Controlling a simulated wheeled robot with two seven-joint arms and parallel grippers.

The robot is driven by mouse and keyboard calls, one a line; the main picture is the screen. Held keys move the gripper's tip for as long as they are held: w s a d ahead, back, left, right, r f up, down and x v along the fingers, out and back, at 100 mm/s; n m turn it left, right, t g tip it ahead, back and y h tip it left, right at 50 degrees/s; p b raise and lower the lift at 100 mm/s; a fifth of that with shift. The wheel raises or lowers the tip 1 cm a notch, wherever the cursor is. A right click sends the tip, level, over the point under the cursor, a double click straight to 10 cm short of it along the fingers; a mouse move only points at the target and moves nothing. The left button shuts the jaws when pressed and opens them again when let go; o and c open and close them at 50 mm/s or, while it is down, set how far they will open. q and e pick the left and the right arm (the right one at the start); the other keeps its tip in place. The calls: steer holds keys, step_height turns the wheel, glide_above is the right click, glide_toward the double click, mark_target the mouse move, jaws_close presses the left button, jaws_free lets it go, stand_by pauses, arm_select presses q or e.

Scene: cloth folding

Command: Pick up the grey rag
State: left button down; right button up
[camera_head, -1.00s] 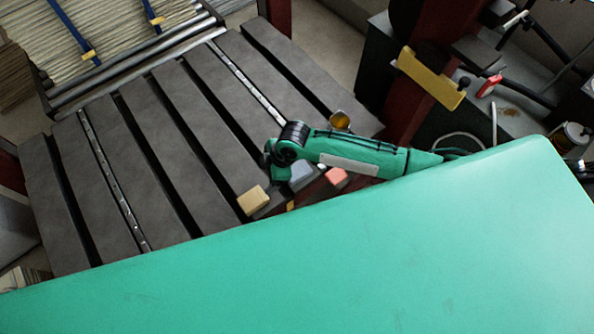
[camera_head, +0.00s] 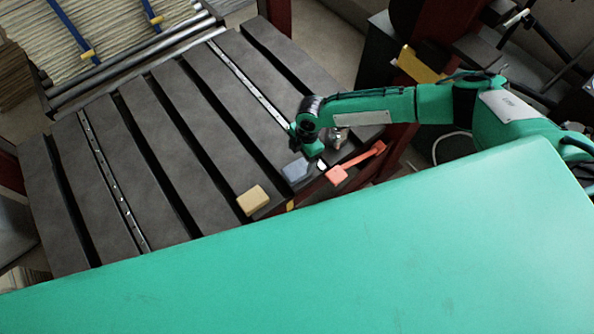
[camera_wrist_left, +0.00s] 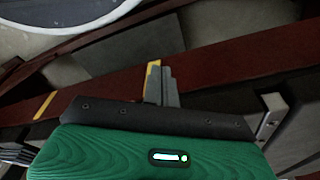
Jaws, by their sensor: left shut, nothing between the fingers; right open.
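The grey rag (camera_head: 296,170), a small blue-grey folded pad, lies near the front edge of the dark slatted table in the head view. My right gripper (camera_head: 314,154) is above and just right of it, pointing down, and is open. Its fingertips are small and partly hidden by the wrist; I cannot tell whether they touch the rag. My left gripper (camera_wrist_left: 160,84) shows in the left wrist view, its grey fingers shut with nothing between them, over a dark red beam. The rag is not recognisable in that view.
A tan block (camera_head: 253,199) lies left of the rag. A red brush-like tool (camera_head: 355,163) lies to the right. A small metal item (camera_head: 338,137) stands beside my right wrist. The slatted table (camera_head: 160,160) is clear to the left, with gaps between slats.

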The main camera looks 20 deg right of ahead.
mark_target(298, 169)
step_height(298, 169, down, 3)
steer(key=shift+a+r, duration=0.15)
steer(key=shift+r, duration=0.05)
steer(key=f, duration=0.3)
steer(key=a+f, duration=0.1)
steer(key=shift+s+f, duration=0.15)
steer(key=shift+s, duration=0.1)
steer(key=shift+f, duration=0.3)
arm_select(q)
steer(key=shift+s+d+r, duration=0.1)
steer(key=shift+r, duration=0.45)
arm_select(e)
steer(key=c, duration=1.1)
